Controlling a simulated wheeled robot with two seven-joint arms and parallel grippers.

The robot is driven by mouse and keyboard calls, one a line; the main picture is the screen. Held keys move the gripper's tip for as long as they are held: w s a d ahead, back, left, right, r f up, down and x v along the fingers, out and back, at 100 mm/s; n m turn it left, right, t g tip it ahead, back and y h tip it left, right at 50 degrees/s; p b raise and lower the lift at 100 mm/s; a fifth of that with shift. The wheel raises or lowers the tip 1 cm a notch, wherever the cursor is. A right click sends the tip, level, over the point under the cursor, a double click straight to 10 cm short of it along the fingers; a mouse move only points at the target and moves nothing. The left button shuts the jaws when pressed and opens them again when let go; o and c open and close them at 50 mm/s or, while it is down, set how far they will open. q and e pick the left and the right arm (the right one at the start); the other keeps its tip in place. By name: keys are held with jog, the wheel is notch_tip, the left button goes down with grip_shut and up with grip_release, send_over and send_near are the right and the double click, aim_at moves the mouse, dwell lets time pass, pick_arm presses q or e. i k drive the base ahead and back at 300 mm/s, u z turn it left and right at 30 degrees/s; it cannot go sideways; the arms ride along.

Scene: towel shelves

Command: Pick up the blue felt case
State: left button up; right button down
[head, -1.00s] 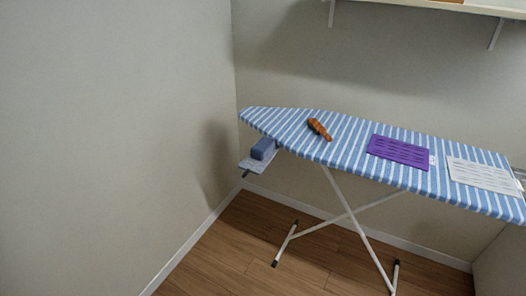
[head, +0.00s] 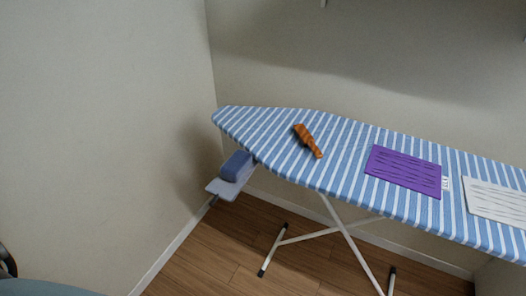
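A blue box-shaped object, which looks like the blue felt case (head: 237,166), sits on a small grey shelf (head: 222,189) at the left end of the ironing board, below its top. Its right edge is close to the board's underside. My grippers are not clearly in view. A dark curved part and a grey-blue surface at the bottom left corner look like part of my own left arm or body, with no fingers visible.
The ironing board (head: 345,149) has a blue and white striped cover. On it lie a brown-orange tool (head: 308,141), a purple mat (head: 404,171) and a white mat (head: 497,202). Walls stand behind and to the left. Wooden floor (head: 215,262) is clear in front.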

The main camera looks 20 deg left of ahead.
aim_at(232, 170)
jog(key=u, duration=0.55)
jog(key=i, duration=0.9)
jog(key=u, duration=0.9)
